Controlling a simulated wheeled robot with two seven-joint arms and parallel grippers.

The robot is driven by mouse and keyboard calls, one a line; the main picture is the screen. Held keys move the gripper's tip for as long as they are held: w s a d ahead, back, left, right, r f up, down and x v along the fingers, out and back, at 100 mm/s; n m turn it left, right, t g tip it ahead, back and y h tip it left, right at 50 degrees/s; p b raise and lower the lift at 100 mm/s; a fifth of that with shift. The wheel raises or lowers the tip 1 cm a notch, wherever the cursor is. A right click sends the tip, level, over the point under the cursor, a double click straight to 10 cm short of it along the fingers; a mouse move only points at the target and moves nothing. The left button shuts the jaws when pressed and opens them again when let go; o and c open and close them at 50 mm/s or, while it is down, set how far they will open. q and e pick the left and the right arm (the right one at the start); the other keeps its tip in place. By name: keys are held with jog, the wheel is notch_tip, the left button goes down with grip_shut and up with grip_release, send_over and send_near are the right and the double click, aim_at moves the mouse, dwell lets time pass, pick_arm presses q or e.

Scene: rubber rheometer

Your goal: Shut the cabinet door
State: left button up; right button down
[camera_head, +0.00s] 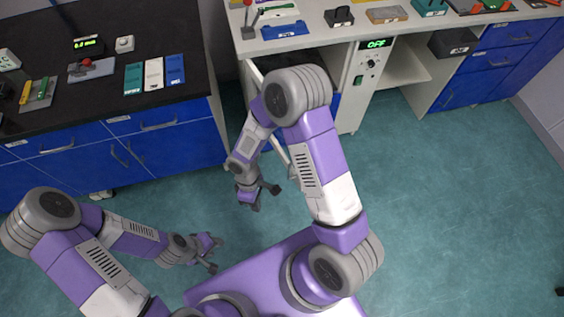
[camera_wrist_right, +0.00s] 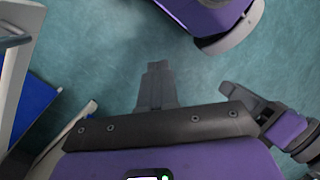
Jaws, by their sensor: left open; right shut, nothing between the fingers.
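The cabinet door (camera_head: 255,73) stands open under the white bench, showing as a pale edge angled out toward me. My right arm covers much of it. In the right wrist view a pale upright panel with a grey handle (camera_wrist_right: 14,41) shows at the left edge, apart from the fingers. My right gripper (camera_head: 262,197) hangs in front of the opening over the floor. It is shut and empty, with its fingers together in the wrist view (camera_wrist_right: 156,82). My left gripper (camera_head: 212,254) is open and empty, lower left, away from the door.
A black-topped bench (camera_head: 190,86) with blue drawers stands at the left. The white bench (camera_head: 310,32) holds trays and tools. A control panel reading OFF (camera_head: 373,62) is right of the opening. Teal floor (camera_head: 450,190) is clear at the right.

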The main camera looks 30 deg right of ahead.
jog(key=w+d+r+n+t+h, duration=0.1)
jog(key=w+d+r+n+h, duration=0.1)
jog(key=w+r+n+h, duration=0.3)
jog(key=w+d+r+n+t+h, duration=0.1)
jog(key=w+d+r+n+h, duration=0.2)
jog(key=r, duration=0.5)
jog(key=d+f+m+b, duration=0.1)
jog(key=d+f+b, duration=0.4)
jog(key=d+f, duration=0.3)
jog(key=shift+s+d+f, duration=0.15)
jog(key=shift+s+f, duration=0.25)
jog(key=shift+f, duration=0.2)
